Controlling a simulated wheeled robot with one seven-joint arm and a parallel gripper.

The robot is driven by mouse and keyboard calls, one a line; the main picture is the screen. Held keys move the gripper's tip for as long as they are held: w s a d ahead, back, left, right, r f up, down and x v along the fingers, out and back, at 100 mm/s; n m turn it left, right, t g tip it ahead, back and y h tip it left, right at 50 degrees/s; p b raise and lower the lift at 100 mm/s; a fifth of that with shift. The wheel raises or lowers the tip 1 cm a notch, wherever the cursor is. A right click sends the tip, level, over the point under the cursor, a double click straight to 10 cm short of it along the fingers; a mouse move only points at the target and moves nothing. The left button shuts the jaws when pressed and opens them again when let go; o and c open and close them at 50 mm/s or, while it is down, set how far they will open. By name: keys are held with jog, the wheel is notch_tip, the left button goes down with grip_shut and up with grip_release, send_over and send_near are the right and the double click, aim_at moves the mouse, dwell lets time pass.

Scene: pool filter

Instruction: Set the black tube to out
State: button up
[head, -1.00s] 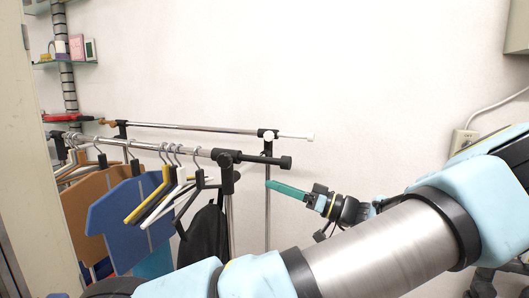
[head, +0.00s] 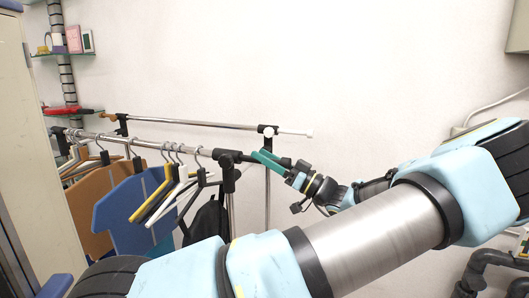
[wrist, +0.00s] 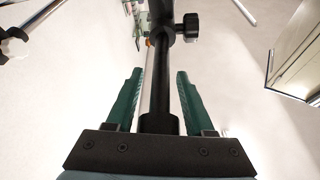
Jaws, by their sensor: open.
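The black tube (wrist: 160,85) is the dark end piece of the front rail of the clothes rack. In the wrist view it runs between the two green fingers of my gripper (wrist: 158,88), with a gap on each side. Its wider end cap (wrist: 158,123) is close to the gripper's palm. In the head view my gripper (head: 262,160) is at the right end of the front rail, and its fingers hide most of the black tube there. The gripper is open and holds nothing.
A black joint with a knob (wrist: 187,27) sits further along the rail. Several hangers and a blue board (head: 135,212) hang on the front rail's left part. A second, rear rail (head: 205,123) runs behind.

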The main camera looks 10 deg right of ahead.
jog(key=shift+w+a, duration=0.1)
grip_shut()
dwell(0.4)
dwell(1.1)
